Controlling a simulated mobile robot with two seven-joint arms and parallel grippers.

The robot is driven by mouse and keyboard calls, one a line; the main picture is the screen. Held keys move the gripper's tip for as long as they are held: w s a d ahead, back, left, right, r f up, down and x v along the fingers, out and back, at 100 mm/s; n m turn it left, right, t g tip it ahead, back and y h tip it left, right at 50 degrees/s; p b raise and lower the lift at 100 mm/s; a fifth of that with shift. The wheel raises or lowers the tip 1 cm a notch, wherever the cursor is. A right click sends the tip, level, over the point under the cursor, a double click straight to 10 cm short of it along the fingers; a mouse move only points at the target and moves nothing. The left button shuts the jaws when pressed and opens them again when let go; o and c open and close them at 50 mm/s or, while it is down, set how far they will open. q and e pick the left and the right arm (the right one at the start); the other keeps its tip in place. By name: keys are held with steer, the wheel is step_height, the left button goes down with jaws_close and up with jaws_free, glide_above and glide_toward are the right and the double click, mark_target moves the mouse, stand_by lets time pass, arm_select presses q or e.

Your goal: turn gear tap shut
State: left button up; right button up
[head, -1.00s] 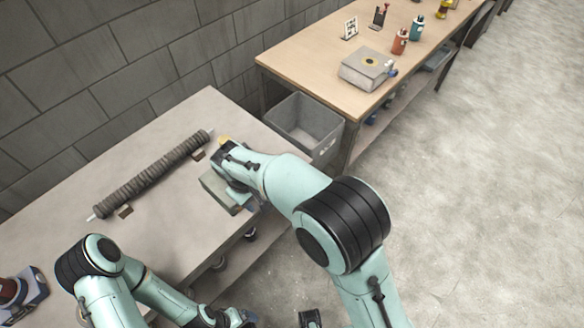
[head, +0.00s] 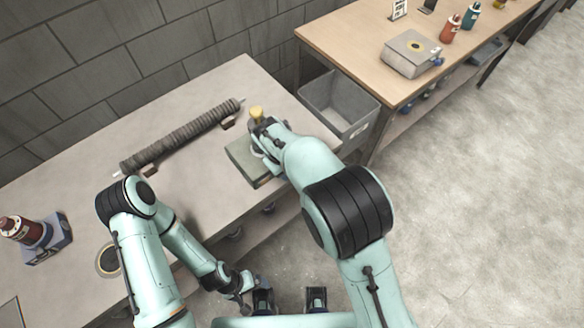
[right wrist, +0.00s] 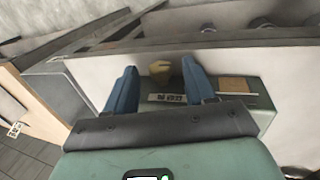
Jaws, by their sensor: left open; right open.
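The gear tap appears to be the yellow knob (head: 256,112) by a grey-green box (head: 240,160) on the near table. My right gripper (head: 264,138) is over the box, beside the knob, and its arm hides part of both. Contact cannot be told. A label plate (right wrist: 167,98) shows on the box. My left gripper (head: 245,299) is open, low in front of the table and away from the box.
A dark ribbed mesh tube (head: 182,135) lies on the near table (head: 90,205). A grey bin (head: 340,103) sits between this table and the wooden bench (head: 345,35), which bears another box (head: 411,54).

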steer(key=shift+w+d+f, duration=0.15)
steer(key=shift+f, duration=0.45)
jaws_close()
